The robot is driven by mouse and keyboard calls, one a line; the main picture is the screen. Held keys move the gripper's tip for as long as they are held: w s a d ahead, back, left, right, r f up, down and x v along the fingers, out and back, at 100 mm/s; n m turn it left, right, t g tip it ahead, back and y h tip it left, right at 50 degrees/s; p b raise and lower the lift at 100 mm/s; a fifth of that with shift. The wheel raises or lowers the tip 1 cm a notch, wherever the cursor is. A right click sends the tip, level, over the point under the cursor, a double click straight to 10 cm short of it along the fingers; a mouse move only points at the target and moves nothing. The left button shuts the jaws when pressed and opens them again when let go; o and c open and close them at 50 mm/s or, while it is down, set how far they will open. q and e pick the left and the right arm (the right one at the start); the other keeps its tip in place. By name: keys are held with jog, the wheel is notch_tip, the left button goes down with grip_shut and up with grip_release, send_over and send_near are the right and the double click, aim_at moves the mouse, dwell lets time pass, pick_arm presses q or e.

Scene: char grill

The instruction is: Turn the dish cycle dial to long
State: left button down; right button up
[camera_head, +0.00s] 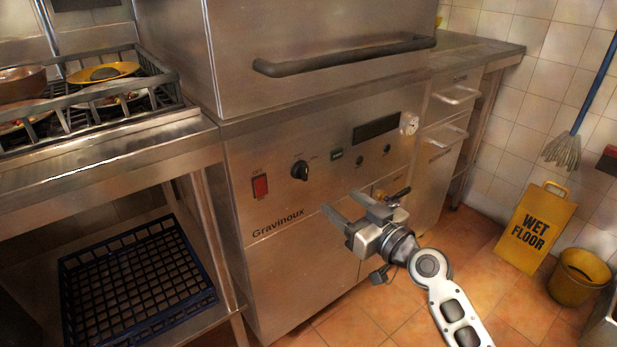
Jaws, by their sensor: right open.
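The dishwasher's steel front panel (320,150) carries a black round dial (300,170) with a light pointer mark. Small lettering sits around the dial but is too small to read. A red switch (260,186) is to its left, and a green indicator (337,155) and a dark display (376,129) are to its right. My right gripper (342,205) is in front of the panel, below and right of the dial. Its two fingers are apart, with nothing between them, and it is not touching the dial. My left gripper is not in view.
A long black handle (345,55) juts out above the panel. A dish rack (90,105) with plates stands on the left counter, above a blue crate (135,285). A yellow wet floor sign (535,228) and yellow bucket (578,277) stand at right.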

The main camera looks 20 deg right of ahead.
aim_at(306, 176)
jog(key=x, duration=1.1)
jog(key=shift+w+a+f, duration=0.1)
jog(key=shift+w+a, duration=0.05)
jog(key=shift+w, duration=0.25)
jog(key=shift+c, duration=0.4)
jog(key=c, duration=0.9)
